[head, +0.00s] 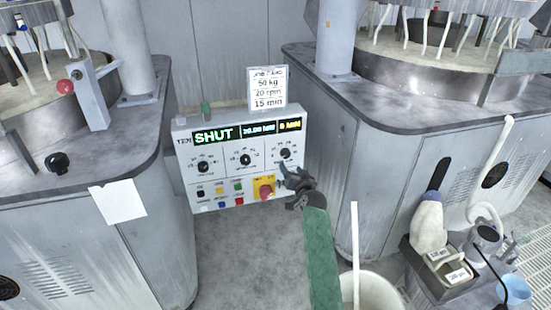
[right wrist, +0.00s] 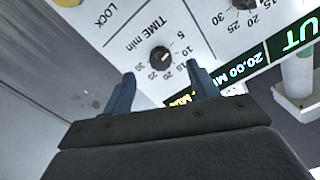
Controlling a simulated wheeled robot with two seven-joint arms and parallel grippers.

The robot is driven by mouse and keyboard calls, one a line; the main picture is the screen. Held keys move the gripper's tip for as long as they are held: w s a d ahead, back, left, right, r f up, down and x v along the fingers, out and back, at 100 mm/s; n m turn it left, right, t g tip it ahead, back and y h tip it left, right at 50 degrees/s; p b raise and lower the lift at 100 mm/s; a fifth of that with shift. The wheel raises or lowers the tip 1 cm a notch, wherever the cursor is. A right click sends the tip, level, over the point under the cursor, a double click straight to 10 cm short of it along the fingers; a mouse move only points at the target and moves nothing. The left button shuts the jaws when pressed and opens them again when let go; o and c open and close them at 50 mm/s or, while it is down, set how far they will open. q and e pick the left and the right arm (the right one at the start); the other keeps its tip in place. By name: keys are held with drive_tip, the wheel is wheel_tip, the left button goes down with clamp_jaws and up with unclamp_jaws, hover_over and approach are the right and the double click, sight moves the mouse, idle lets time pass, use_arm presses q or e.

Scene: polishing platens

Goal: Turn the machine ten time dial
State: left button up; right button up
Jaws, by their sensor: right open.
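The control panel marked TEN (head: 217,172) stands between two grey machines. Its display (head: 246,131) reads SHUT, about 20.00 and what looks like 5 MIN. The time dial (head: 285,154) is the rightmost of three black dials. In the right wrist view the dial (right wrist: 160,58) sits under the words TIME min, with numbers around it. My right gripper (head: 288,174) is open in front of the panel, just below the dial in the head view. In the right wrist view its blue fingertips (right wrist: 160,75) stand on either side, short of the dial; contact is not visible. My left gripper is out of view.
A card (head: 267,88) above the panel reads 50 kg, 20 rpm, 15 min. A red stop knob on yellow (head: 265,188) and several coloured buttons lie below the dials. A pale bucket (head: 374,290) and a cart with bottles (head: 429,225) stand at lower right.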

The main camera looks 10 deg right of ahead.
sight(287, 155)
drive_tip(key=shift+h, duration=0.3)
drive_tip(key=shift+w+d+r+p, duration=0.1)
drive_tip(key=shift+w+p, duration=0.05)
drive_tip(key=shift+w, duration=1.15)
drive_tip(key=shift+w+r+p, duration=0.15)
drive_tip(key=shift+w+p, duration=0.05)
drive_tip(key=shift+w, duration=1.15)
drive_tip(key=shift+w+d+r+p, duration=0.1)
drive_tip(key=shift+w+p, duration=0.05)
drive_tip(key=shift+w, duration=1.15)
drive_tip(key=c, duration=1)
